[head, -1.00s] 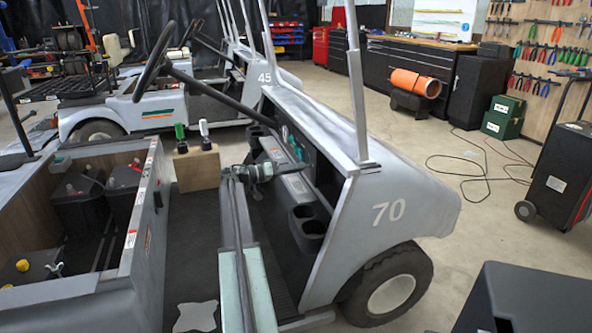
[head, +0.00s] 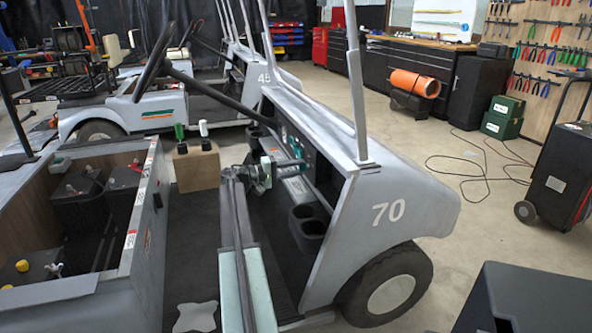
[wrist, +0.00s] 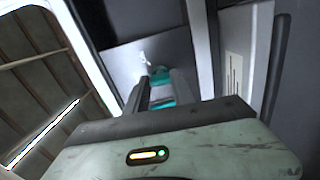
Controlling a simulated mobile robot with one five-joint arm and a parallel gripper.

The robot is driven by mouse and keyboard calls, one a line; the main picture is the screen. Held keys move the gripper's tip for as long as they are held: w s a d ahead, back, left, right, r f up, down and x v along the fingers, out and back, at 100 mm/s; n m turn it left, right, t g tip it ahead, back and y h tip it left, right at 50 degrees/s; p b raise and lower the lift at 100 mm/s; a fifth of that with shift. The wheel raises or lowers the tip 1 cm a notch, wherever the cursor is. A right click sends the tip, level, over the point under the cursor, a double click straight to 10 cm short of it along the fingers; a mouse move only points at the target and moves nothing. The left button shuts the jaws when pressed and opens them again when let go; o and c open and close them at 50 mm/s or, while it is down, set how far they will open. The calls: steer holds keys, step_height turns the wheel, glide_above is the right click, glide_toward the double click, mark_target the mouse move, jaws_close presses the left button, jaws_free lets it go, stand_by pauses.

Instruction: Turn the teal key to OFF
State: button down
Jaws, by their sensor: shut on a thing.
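The teal key (wrist: 160,77) is on the dash panel of the cart numbered 70. In the wrist view it sits between the two fingertips of my gripper (wrist: 158,88), which is shut on it. In the head view my gripper (head: 291,164) reaches across the cart floor to the dash, and a bit of teal shows at its tip. The fingers hide part of the key, and I cannot read its position marking. A pale mark shows on the grey panel just above the key in the wrist view.
The cart's dash (head: 325,150) has cup holders (head: 308,222) below my gripper. The open battery bay (head: 80,215) is further left. A roof post (head: 356,90) rises on the right.

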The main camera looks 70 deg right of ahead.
steer(key=shift+d+n, duration=0.1)
steer(key=shift+n, duration=0.3)
steer(key=c, duration=1.1)
jaws_free()
steer(key=v, duration=0.7)
steer(key=shift+w+a, duration=0.3)
